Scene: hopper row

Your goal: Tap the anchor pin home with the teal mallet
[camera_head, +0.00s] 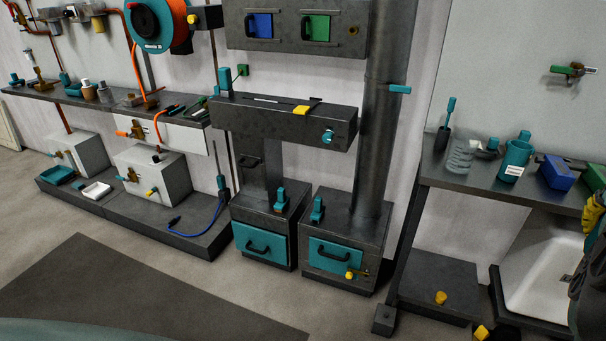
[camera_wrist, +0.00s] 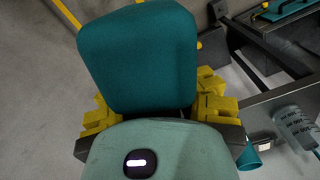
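A large teal block with rounded corners, which looks like the head of the teal mallet (camera_wrist: 137,60), fills the upper middle of the wrist view. My gripper (camera_wrist: 160,112) has its yellow fingers on both sides of it and appears shut on it. The fingertips and the mallet's handle are hidden behind the block and the pale housing. In the head view my gripper (camera_head: 592,218) is partly visible at the right edge, beside the right bench. I cannot make out the anchor pin for certain; a brass-and-yellow fitting (camera_head: 352,274) sits at the right hopper's teal door.
A white basin (camera_head: 545,270) is below. Two hopper units with teal doors (camera_head: 262,243) stand mid-view. The floor (camera_head: 200,275) in front is clear.

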